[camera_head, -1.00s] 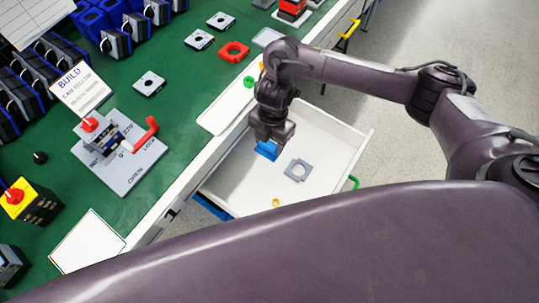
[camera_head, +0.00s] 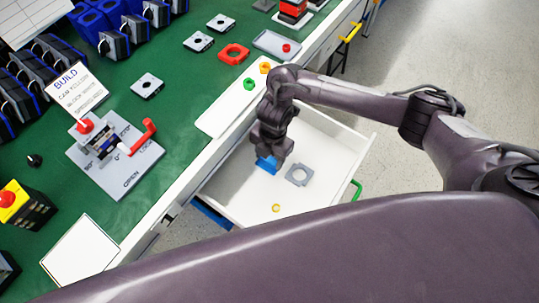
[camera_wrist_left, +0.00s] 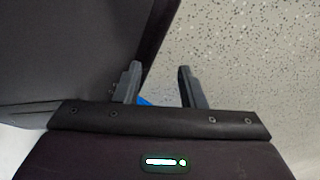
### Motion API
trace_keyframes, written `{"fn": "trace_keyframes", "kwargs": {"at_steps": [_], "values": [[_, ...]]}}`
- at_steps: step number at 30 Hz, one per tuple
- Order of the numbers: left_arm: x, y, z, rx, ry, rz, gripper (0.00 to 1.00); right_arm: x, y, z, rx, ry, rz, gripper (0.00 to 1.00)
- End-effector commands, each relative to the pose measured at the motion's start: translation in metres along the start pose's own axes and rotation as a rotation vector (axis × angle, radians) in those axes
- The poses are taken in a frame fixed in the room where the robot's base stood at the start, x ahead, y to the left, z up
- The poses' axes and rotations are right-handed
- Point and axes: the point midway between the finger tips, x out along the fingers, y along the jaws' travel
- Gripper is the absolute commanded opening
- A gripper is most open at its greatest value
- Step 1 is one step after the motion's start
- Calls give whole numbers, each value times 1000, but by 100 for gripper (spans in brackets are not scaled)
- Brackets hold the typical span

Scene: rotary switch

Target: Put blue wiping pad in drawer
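The blue wiping pad (camera_head: 266,164) shows at the tip of my right gripper (camera_head: 268,156), inside the outline of the open white drawer (camera_head: 237,205). The gripper points down and is shut on the pad; its fingers are mostly hidden by the wrist. I cannot tell whether the pad touches the drawer floor. My left gripper (camera_wrist_left: 158,85) shows in the left wrist view with its two fingers apart and nothing between them. It is out of sight in the head view.
A grey square plate (camera_head: 299,174) and a small yellow ring (camera_head: 276,208) lie in the drawer. The green bench (camera_head: 180,120) on the left carries a grey switch plate (camera_head: 118,175), a red ring (camera_head: 234,52) and several other parts. Speckled floor is free at the right.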

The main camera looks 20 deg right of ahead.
Motion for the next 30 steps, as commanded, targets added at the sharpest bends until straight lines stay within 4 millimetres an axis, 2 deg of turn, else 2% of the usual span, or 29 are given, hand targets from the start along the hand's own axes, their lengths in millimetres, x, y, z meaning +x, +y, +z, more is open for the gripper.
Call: {"fn": "trace_keyframes", "kwargs": {"at_steps": [1,4,11,15,20,24,30], "values": [[0,0,1,0,-1,0,36,0,0,0,0,0,0,60],[0,0,2,0,-2,0,36,0,0,0,0,0,-1,72],[-1,0,0,0,1,0,36,0,0,0,0,0,0,72],[-3,-1,-4,1,11,-1,36,-7,0,0,-1,0,1,72],[-5,-3,-5,2,19,-3,36,-35,1,0,-1,-2,3,72],[-15,-3,21,8,-4,-3,36,-71,1,0,-3,-4,3,72],[-30,-2,18,6,-2,-1,36,-106,1,0,-2,-3,2,72]]}}
